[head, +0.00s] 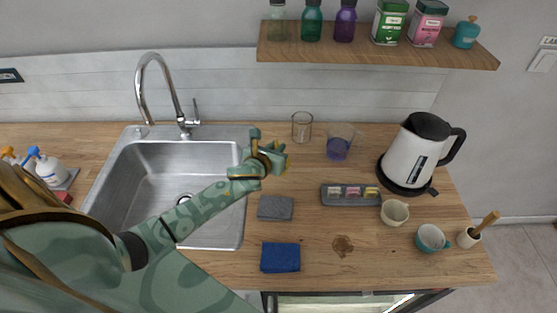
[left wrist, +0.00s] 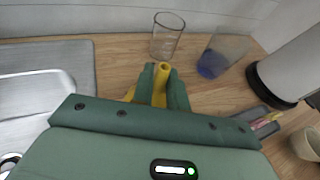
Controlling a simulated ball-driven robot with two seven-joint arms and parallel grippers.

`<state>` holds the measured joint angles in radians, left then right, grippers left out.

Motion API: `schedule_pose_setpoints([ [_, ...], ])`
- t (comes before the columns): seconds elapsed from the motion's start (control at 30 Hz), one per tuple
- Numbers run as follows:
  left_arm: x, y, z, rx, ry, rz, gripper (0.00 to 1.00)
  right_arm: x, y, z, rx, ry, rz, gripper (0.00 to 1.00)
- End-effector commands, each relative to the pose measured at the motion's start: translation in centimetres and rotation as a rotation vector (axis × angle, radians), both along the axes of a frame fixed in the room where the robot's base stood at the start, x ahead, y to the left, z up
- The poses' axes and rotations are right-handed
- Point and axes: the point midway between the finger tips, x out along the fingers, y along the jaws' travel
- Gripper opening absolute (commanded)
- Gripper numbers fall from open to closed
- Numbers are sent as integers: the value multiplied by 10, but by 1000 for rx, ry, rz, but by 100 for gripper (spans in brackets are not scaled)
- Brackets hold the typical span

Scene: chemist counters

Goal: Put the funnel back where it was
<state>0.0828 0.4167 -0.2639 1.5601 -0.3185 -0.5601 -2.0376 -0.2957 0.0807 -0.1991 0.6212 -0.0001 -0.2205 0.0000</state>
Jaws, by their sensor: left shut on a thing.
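My left gripper (head: 268,160) is over the counter just right of the sink, shut on a yellow piece that I take to be the funnel. In the left wrist view the funnel (left wrist: 161,84) shows as a narrow yellow tube with a round open end, between the green fingers of the gripper (left wrist: 163,88). The rest of the funnel is mostly hidden by the gripper. An empty clear glass (head: 302,127) stands just beyond the gripper, and a glass with blue-violet contents (head: 339,148) stands to its right. My right gripper is not in view.
The steel sink (head: 133,165) lies left. On the counter are a grey sponge (head: 276,208), a blue cloth (head: 281,257), a grey tray (head: 337,199), a white kettle (head: 413,160) and cups (head: 394,212). A shelf (head: 375,54) with bottles and tins hangs above.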

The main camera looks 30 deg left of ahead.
Motion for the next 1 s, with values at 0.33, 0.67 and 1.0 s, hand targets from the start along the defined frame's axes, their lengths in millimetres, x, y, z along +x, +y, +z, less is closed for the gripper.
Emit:
schedule_pose_setpoints([
  [0.33,17,3,-43,-3,3,1,0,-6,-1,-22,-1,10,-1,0],
  [0.67,17,4,-51,1,0,-1,0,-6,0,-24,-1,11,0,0],
  [1.0,17,4,-54,1,0,-1,37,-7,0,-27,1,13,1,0],
])
